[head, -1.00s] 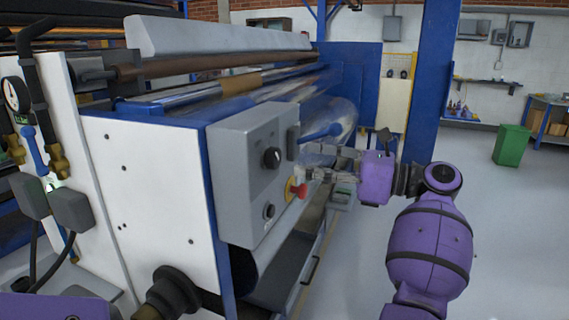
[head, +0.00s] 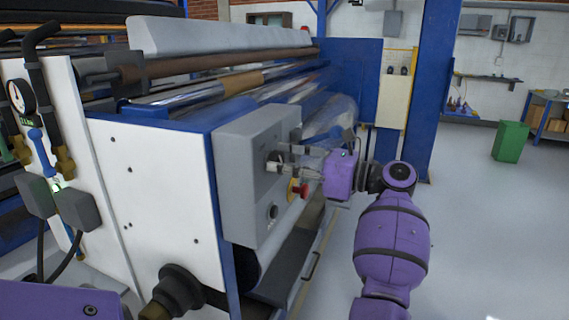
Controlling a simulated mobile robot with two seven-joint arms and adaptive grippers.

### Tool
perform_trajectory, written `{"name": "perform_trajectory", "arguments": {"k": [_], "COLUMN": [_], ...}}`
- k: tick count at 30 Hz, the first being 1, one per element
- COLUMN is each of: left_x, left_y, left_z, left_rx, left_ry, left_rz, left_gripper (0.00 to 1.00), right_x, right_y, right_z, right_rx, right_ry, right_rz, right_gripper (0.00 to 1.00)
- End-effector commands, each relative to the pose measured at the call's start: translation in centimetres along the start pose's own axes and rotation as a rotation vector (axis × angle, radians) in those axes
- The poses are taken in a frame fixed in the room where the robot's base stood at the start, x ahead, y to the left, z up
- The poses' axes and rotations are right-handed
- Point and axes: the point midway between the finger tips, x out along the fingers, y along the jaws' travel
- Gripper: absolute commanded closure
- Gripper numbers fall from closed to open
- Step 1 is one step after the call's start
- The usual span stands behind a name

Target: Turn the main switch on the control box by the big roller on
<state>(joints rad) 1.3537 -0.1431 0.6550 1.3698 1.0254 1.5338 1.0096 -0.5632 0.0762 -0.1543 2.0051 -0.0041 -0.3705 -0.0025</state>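The grey control box (head: 239,188) is on the end of the roller machine. Its black rotary knob (head: 271,157) is high on the front face and partly covered by my fingers. A red button on a yellow base (head: 299,188) and a small round dark-centred fitting (head: 272,212) are lower on that face. The big shiny roller (head: 330,115) runs behind the box. My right gripper is not visible.
The machine's white side panel (head: 150,200) has a dark shaft fitting (head: 178,288) low down. A gauge and hoses are at the far left. A blue post (head: 435,80) stands behind my arm. Grey floor is open at the right, with a green bin (head: 510,141) further back.

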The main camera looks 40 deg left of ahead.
Motion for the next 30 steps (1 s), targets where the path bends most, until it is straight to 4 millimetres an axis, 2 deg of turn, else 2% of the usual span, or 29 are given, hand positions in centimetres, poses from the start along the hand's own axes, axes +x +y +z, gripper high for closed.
{"name": "perform_trajectory", "arguments": {"k": [1,4,17,30], "left_x": [0.0,0.0,0.0,0.0], "left_y": [0.2,0.2,0.3,0.2], "left_z": [0.1,0.1,0.2,0.6], "left_rx": [-0.001,-0.002,0.103,0.485], "left_ry": [0.0,0.0,0.001,0.003], "left_rz": [0.006,0.006,0.009,0.009], "left_gripper": [0.8,0.91,0.91,0.92], "right_x": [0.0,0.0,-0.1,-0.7], "right_y": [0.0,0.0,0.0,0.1], "right_z": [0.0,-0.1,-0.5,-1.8], "right_rx": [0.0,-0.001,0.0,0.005], "right_ry": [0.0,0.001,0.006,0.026], "right_rz": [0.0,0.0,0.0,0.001], "right_gripper": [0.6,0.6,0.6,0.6]}}
